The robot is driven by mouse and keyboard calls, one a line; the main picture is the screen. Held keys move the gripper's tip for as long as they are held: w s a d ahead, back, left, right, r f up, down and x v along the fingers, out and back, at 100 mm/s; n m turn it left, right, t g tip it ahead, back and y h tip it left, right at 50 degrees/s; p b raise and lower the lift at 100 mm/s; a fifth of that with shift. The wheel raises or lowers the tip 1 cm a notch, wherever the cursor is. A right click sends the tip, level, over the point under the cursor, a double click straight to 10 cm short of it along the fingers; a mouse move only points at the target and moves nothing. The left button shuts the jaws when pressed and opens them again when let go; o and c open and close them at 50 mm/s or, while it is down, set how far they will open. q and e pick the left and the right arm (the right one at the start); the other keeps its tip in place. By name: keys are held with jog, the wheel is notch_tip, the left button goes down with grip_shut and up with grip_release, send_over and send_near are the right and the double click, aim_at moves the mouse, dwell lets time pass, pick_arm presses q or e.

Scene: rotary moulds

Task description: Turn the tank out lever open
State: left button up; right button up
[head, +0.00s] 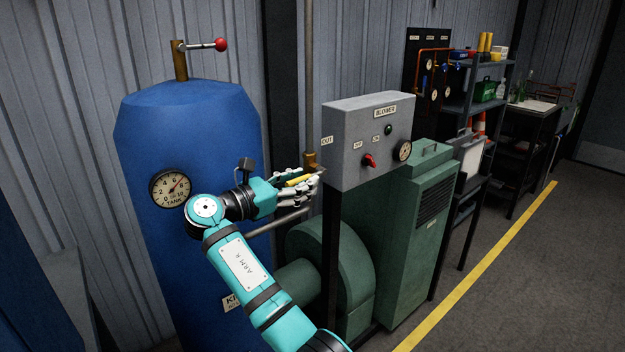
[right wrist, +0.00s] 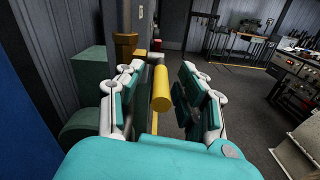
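The tank out lever (right wrist: 161,88) has a yellow cylindrical handle. In the head view the yellow lever (head: 298,181) shows partly between my fingers, close to the brass valve body (head: 310,161) on the vertical pipe. A label reading OUT (head: 327,141) is just right of the pipe. My right gripper (head: 308,184) is at the lever. In the right wrist view the right gripper (right wrist: 160,82) is open, with one finger on each side of the yellow handle and visible gaps. The brass valve (right wrist: 125,45) is behind the left finger. My left gripper is not in view.
The blue tank (head: 180,120) with a gauge (head: 170,188) and a red-knobbed top lever (head: 220,44) is at left. The grey blower box (head: 350,118) is close right of my gripper. The green blower (head: 330,255) is below. Open floor lies right of the yellow line (head: 480,268).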

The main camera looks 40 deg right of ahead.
jog(key=shift+a+r, duration=0.15)
grip_shut()
dwell(0.4)
